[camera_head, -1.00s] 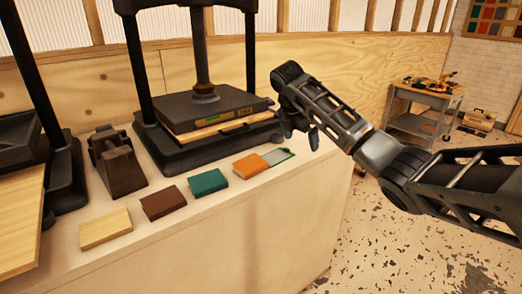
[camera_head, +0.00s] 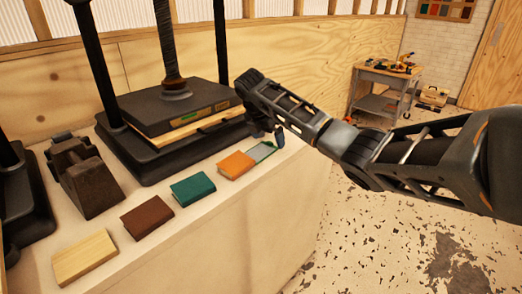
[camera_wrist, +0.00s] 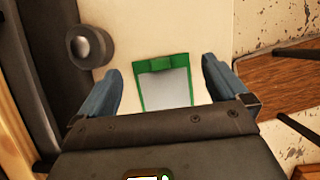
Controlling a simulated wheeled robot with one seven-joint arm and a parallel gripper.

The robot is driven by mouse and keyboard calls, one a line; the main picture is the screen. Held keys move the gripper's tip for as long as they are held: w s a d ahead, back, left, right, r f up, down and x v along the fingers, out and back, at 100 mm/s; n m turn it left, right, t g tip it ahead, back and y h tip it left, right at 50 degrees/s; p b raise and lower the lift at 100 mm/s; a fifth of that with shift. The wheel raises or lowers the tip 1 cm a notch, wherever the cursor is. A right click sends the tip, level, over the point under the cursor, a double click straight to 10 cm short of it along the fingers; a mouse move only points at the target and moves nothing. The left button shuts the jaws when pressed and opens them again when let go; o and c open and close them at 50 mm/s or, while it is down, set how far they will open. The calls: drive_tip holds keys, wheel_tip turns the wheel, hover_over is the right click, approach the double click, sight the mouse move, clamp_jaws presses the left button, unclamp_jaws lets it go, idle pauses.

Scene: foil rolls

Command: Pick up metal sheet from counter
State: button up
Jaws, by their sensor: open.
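The metal sheet (camera_head: 262,151) is a thin grey plate with a green edge. It lies flat on the pale counter (camera_head: 225,222), at the right end of a row of blocks. In the wrist view the metal sheet (camera_wrist: 176,88) shows its grey face and green border between my fingers; its near end is hidden by my gripper body. My gripper (camera_head: 267,137) is above the counter by the sheet. In the wrist view my gripper (camera_wrist: 162,90) is open, one blue finger on each side of the sheet, with nothing held.
Orange (camera_head: 236,165), green (camera_head: 193,188), brown (camera_head: 147,217) and pale wood (camera_head: 85,257) blocks line the counter's front. A black press (camera_head: 180,110) stands behind the sheet. A dark tape-dispenser-like object (camera_head: 87,177) stands left. A tool cart (camera_head: 385,90) is far right.

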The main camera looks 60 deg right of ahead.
drive_tip(key=shift+d+f, duration=0.2)
drive_tip(key=shift+f, duration=0.4)
drive_tip(key=shift+c, duration=0.5)
drive_tip(key=c, duration=0.9)
drive_tip(key=shift+c, duration=0.2)
drive_tip(key=shift+r, duration=0.2)
